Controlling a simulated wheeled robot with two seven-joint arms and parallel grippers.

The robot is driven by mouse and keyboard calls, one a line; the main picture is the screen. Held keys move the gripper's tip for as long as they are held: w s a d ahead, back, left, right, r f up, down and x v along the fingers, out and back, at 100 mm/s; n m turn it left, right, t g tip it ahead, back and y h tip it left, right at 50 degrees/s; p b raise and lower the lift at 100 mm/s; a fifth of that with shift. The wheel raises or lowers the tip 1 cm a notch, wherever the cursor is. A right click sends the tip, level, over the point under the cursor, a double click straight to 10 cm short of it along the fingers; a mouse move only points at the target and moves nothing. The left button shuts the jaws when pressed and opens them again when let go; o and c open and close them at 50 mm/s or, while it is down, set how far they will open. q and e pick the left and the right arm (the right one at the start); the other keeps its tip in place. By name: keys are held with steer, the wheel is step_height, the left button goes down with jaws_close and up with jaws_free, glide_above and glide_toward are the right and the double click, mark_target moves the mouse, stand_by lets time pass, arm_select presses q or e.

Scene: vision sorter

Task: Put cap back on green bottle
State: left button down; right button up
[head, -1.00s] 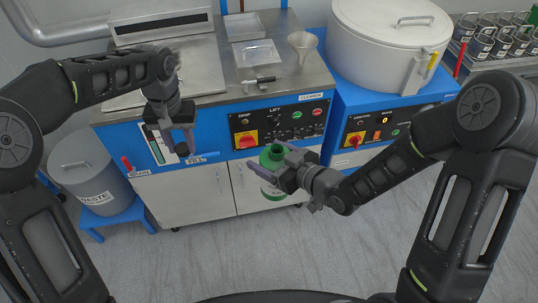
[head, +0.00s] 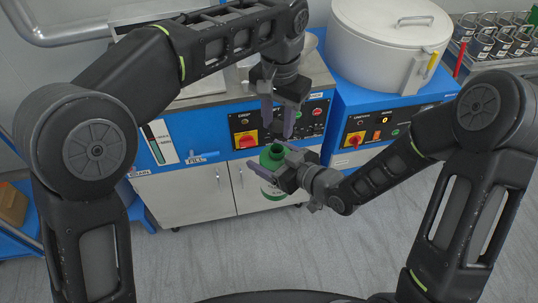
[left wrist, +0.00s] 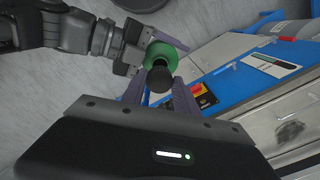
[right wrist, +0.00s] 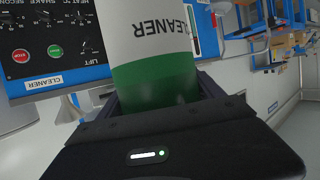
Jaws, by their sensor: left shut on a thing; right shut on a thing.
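The green bottle (head: 272,161) has a white label reading CLEANER, which shows large in the right wrist view (right wrist: 155,50). My right gripper (head: 274,164) is shut around its upper body and holds it up in front of the blue cabinet; its open dark mouth faces up. My left gripper (head: 279,130) is just above the bottle, fingers pointing down. In the left wrist view its fingers (left wrist: 159,88) are shut on a small black cap (left wrist: 159,77), which overlaps the bottle (left wrist: 166,51) beyond it. The cap and mouth look apart in the head view, where the cap is hard to make out.
The blue machine's control panel (head: 315,118) with buttons and a red knob is close behind the grippers. A large white drum (head: 390,45) stands at the back right. Black-labelled cans (head: 485,45) sit in a rack at the far right. The floor in front is clear.

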mark_target(276, 148)
arm_select(q)
steer(key=shift+f, duration=0.15)
steer(key=shift+f, duration=1.9)
steer(key=shift+a+f, duration=0.1)
steer(key=shift+f, duration=0.8)
steer(key=shift+f, duration=0.55)
stand_by(0.3)
